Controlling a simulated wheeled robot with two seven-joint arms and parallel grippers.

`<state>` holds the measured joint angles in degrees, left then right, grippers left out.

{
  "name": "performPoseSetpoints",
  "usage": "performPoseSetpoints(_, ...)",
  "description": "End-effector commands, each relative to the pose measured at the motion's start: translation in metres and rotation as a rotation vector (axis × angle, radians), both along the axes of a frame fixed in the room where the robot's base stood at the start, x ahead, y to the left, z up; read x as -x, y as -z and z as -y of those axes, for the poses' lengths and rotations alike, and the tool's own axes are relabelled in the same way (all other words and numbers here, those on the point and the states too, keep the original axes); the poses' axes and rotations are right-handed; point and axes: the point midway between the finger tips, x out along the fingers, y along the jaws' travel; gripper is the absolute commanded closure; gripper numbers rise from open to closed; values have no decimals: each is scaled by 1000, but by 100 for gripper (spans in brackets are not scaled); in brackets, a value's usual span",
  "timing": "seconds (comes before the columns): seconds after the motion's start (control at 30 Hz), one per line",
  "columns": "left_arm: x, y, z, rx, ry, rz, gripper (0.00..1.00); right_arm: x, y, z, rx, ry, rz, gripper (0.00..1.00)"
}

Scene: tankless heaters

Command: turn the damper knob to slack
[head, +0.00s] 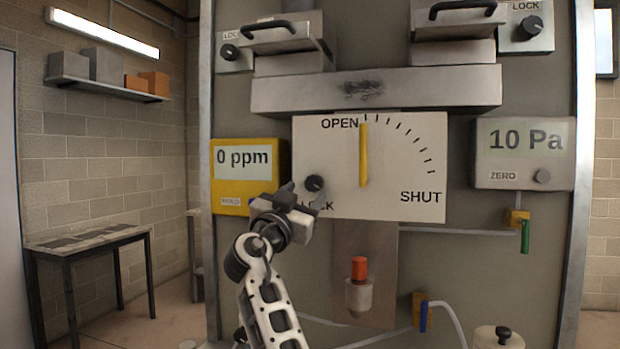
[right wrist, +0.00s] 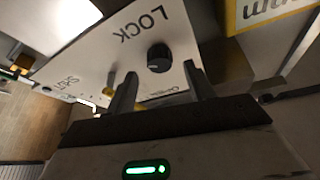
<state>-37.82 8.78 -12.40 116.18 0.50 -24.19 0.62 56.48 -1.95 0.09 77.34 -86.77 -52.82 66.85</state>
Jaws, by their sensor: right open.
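The damper knob (head: 315,183) is a small round black knob at the lower left of the white damper plate (head: 400,190), just above the word LOCK. A yellow lever (head: 363,155) on that plate stands upright near OPEN. My right gripper (head: 306,194) is open in front of the knob and partly covers the word LOCK. In the right wrist view the knob (right wrist: 158,57) lies beyond and between the two open fingertips (right wrist: 158,82), apparently untouched. I cannot tell which way the knob is set. My left gripper is not in view.
A yellow gas meter (head: 230,195) reading 0 ppm is mounted close left of the gripper. A gauge (head: 525,150) at the right reads 10 Pa. Two more lock knobs (head: 229,52) (head: 530,27) sit higher up.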

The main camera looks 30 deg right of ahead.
Motion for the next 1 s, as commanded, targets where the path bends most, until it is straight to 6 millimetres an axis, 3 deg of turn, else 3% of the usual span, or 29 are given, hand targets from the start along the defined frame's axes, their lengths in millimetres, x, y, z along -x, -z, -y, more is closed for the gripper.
performPoseSetpoints(0.2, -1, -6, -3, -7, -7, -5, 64, -15, -13, 24, 0, 1, -2, 47)
performPoseSetpoints(0.6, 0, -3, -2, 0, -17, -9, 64, -19, -14, 30, 0, -1, -1, 47)
performPoseSetpoints(0.63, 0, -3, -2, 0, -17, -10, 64, -19, -14, 30, 0, -1, -1, 50)
performPoseSetpoints(0.8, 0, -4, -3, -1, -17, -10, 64, -19, -14, 30, 0, -1, -1, 91)
performPoseSetpoints(1.0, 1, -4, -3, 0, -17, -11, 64, -19, -13, 30, 4, 0, -5, 91)
